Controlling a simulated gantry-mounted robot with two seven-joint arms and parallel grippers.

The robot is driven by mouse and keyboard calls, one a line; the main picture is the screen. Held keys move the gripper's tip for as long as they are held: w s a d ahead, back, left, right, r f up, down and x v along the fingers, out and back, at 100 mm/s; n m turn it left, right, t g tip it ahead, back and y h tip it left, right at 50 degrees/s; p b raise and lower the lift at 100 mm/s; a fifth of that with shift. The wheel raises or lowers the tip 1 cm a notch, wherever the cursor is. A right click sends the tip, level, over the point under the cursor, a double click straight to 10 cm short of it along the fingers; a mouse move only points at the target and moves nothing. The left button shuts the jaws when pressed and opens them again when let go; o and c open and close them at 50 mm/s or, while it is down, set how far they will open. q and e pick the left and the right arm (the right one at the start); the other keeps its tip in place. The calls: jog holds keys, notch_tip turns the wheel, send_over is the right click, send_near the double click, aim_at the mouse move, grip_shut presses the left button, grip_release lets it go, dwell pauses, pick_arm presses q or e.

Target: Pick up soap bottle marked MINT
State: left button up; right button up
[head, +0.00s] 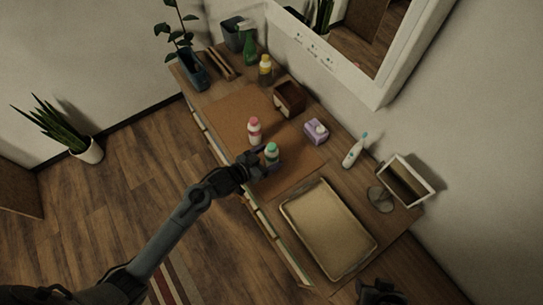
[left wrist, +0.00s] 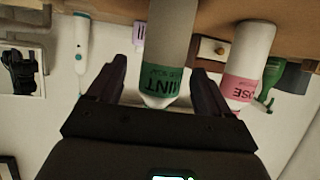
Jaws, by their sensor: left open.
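The MINT soap bottle (head: 272,154) has a green top and stands on the brown mat near the counter's front edge. In the left wrist view the MINT bottle (left wrist: 165,75) shows its green label, and the picture is turned over with the counter at the top. My left gripper (head: 260,164) is open at the bottle's front side. In the left wrist view its fingers lie on either side of the bottle, with gaps visible. A pink-topped bottle (head: 254,130) stands just behind; its pink label (left wrist: 240,88) partly reads OSE. My right gripper (head: 380,293) shows dark at the bottom edge, its jaws unclear.
A beige tray (head: 283,212) lies to the right of the mat. A purple box (head: 316,131), a brown wooden box (head: 289,98), a white-and-teal toothbrush (head: 355,150) and a small mirror (head: 405,180) stand toward the wall. A yellow bottle (head: 265,69) and green spray bottle (head: 249,48) are farther left.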

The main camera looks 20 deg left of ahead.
pick_arm(q)
jog(key=shift+x, duration=2.1)
jog(key=shift+a, duration=0.1)
jog(key=shift+c, duration=0.5)
jog(key=c, duration=1.1)
jog(key=shift+r, duration=0.1)
